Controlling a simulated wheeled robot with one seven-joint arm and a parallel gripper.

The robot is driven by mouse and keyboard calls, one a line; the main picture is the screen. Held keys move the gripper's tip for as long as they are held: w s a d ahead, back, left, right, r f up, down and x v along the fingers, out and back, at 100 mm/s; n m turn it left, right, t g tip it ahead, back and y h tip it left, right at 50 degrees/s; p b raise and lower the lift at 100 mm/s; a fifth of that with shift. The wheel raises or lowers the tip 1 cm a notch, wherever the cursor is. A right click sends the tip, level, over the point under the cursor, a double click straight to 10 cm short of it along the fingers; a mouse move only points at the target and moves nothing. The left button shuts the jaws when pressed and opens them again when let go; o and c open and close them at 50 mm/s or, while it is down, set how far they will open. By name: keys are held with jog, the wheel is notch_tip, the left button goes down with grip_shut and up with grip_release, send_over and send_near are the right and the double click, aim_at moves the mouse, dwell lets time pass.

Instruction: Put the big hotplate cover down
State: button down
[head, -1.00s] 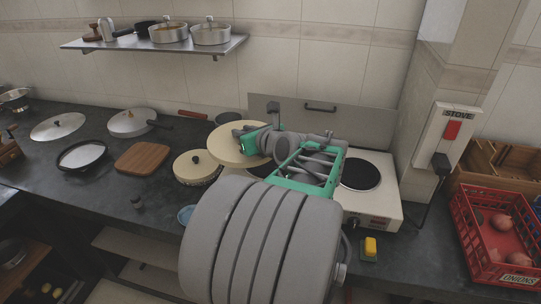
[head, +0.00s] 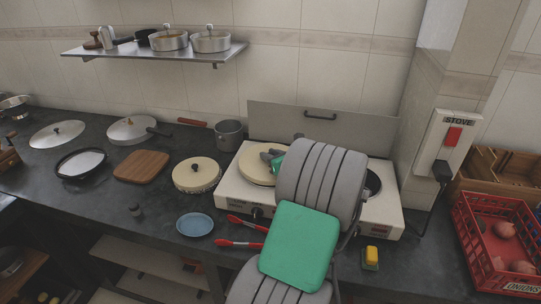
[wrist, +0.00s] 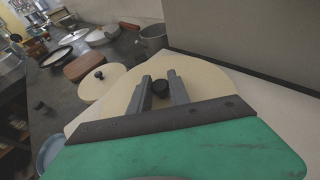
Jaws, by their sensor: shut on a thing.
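The big hotplate cover (head: 252,168) is a cream disc over the left burner of the white stove (head: 232,191). It looks flat and low; I cannot tell if it rests fully on the burner. My gripper (head: 272,157) is at its top, partly hidden by my arm in the head view. In the wrist view, the cover (wrist: 208,82) spreads beneath my gripper (wrist: 160,82), whose two fingers are shut on the cover's black knob (wrist: 160,88).
A smaller cream cover (head: 190,176) lies left of the stove. A grey pot (head: 229,136) stands behind it. A blue plate (head: 195,224) and red-handled tongs (head: 240,243) are in front. The right burner (head: 373,185) is partly hidden by my arm. A red crate (head: 490,255) is at right.

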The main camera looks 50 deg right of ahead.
jog(key=shift+f, duration=0.6)
jog(key=c, duration=1.2)
grip_release()
jog(key=shift+c, duration=0.2)
